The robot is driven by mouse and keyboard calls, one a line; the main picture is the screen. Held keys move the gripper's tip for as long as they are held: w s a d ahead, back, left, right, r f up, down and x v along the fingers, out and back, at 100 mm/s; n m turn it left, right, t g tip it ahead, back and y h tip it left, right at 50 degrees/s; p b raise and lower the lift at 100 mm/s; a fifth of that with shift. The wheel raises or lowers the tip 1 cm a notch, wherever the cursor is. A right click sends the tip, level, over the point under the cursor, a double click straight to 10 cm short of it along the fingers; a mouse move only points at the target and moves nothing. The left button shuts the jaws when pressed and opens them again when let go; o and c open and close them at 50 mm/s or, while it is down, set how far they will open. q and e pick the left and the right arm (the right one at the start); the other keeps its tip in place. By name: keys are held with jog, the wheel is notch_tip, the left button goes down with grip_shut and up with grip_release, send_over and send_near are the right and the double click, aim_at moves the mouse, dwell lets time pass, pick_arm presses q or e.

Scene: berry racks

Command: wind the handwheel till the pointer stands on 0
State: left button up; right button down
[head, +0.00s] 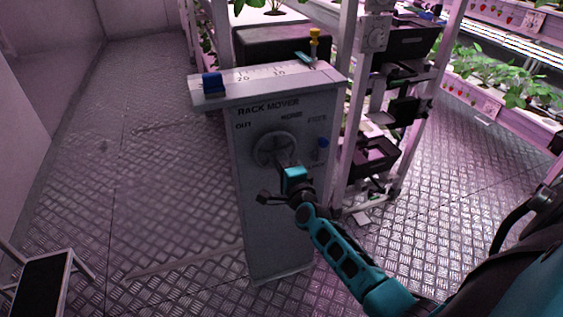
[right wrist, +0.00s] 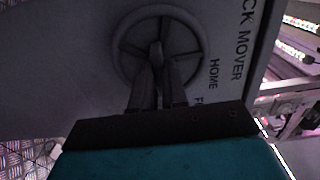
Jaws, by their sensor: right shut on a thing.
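A grey handwheel (head: 262,150) sits on the front of the grey rack mover cabinet (head: 270,220). In the right wrist view the handwheel (right wrist: 123,56) fills the upper middle. My right gripper (head: 281,160) reaches the wheel from below right. In the right wrist view its fingers (right wrist: 157,85) are closed at the wheel's hub, on what looks like a central knob or spoke; the fingers hide part of it. On the cabinet top is a white scale (head: 262,75) with numbers such as 20 and 10. A teal pointer (head: 304,59) lies near its right end; its exact reading is too small to tell. My left gripper is not seen.
Plant racks (head: 512,88) stand at right. A step stool (head: 42,284) is at lower left; floor left is clear.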

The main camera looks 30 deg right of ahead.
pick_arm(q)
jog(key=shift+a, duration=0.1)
pick_arm(e)
jog(key=c, duration=1.2)
grip_release()
jog(key=shift+o, duration=0.2)
pick_arm(q)
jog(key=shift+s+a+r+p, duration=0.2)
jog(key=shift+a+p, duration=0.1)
jog(key=shift+p, duration=0.45)
pick_arm(e)
jog(key=v, duration=1.3)
pick_arm(q)
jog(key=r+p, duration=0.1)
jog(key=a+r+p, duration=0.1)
jog(key=p, duration=0.2)
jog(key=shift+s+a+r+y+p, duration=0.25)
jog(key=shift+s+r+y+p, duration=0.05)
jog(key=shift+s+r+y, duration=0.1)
pick_arm(e)
jog(key=s+a+f+n+g+y, duration=0.2)
jog(key=s+a+n, duration=0.4)
jog(key=n, duration=0.5)
jog(key=s+a+f+n+g+y, duration=0.2)
jog(key=s+a+n+g+y, duration=0.2)
jog(key=n, duration=0.8)
jog(key=s+a, duration=0.2)
jog(key=a, duration=0.2)
jog(key=shift+f+g, duration=0.25)
jog(key=shift+g, duration=0.05)
